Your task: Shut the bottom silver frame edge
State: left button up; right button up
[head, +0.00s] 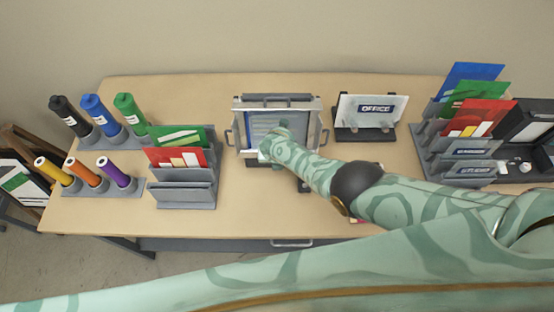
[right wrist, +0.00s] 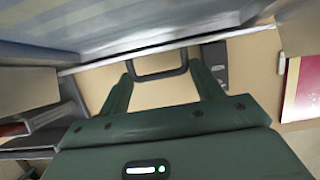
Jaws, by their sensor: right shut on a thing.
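The silver frame (head: 318,104) stands upright at the middle of the table, with a blue-grey sheet (head: 262,122) inside it. It has side handles and a dark bar along its top. My right gripper (head: 266,157) is at the frame's lower part, and my forearm hides the lower right of it. In the right wrist view, the bottom silver edge (right wrist: 110,61) runs across above the fingers. A dark handle (right wrist: 159,76) hangs from it between the fingertips of my right gripper (right wrist: 163,72), which is shut on it. My left gripper is not in view.
A grey file rack (head: 184,190) with folders and a stand of coloured tubes (head: 100,180) are left of the frame. A black case (head: 525,130) is at far right.

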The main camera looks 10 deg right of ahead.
jog(key=shift+d+f+g, duration=0.1)
jog(key=shift+d+g, duration=0.1)
jog(key=shift+g, duration=0.2)
dwell(0.3)
jog(key=o, duration=0.7)
jog(key=shift+o, duration=0.2)
jog(key=shift+w, duration=0.1)
